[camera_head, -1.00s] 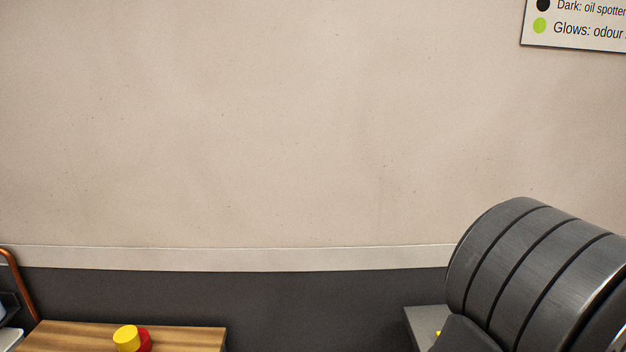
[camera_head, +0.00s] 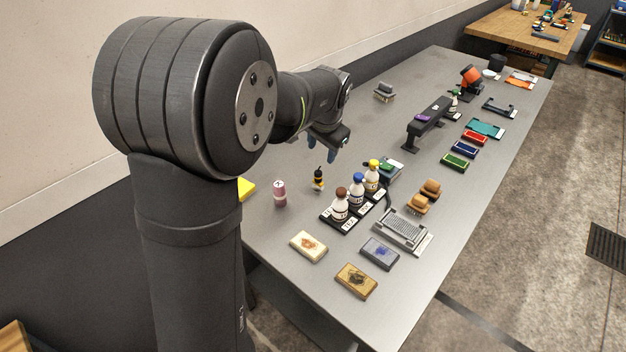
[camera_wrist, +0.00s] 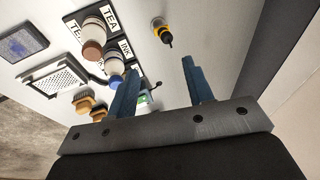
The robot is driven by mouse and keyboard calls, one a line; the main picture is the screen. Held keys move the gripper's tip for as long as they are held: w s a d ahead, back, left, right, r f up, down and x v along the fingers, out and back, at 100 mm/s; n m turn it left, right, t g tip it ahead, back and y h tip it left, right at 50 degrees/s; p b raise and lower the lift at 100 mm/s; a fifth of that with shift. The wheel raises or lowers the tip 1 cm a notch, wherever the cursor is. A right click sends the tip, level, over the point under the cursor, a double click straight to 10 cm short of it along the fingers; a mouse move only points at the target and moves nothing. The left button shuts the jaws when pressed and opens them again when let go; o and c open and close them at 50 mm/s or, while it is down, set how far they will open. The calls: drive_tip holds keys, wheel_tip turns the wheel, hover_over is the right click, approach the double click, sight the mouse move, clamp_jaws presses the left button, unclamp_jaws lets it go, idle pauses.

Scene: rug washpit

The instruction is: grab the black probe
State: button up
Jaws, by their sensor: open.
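A small upright black probe with a yellow band (camera_head: 318,181) stands on the grey table, left of the bottle rack. In the wrist view it (camera_wrist: 163,31) shows as a yellow-ringed piece with a black tip, beyond my fingertips. My gripper (camera_head: 328,148) is above the table, a little higher in the picture than the probe. Its two blue fingers (camera_wrist: 160,72) are apart, with nothing between them. The probe and the fingers do not touch.
A black rack (camera_head: 345,223) with brown-, blue- and yellow-capped bottles stands close right of the probe; a pinkish bottle (camera_head: 280,193) stands left. Stained pads (camera_head: 308,246), brushes (camera_head: 430,189) and a ridged tray (camera_head: 403,230) lie nearer the front. Bare table lies behind the probe.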

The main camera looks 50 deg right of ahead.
drive_tip(key=n+g+h, duration=0.1)
drive_tip(key=g+h, duration=0.1)
approach(318, 172)
drive_tip(key=x, duration=0.5)
drive_tip(key=shift+w+a, duration=0.15)
drive_tip(key=shift+a, duration=0.1)
drive_tip(key=shift+d+x, duration=0.2)
drive_tip(key=shift+x, duration=2.65)
drive_tip(key=shift+c, duration=0.2)
clamp_jaws()
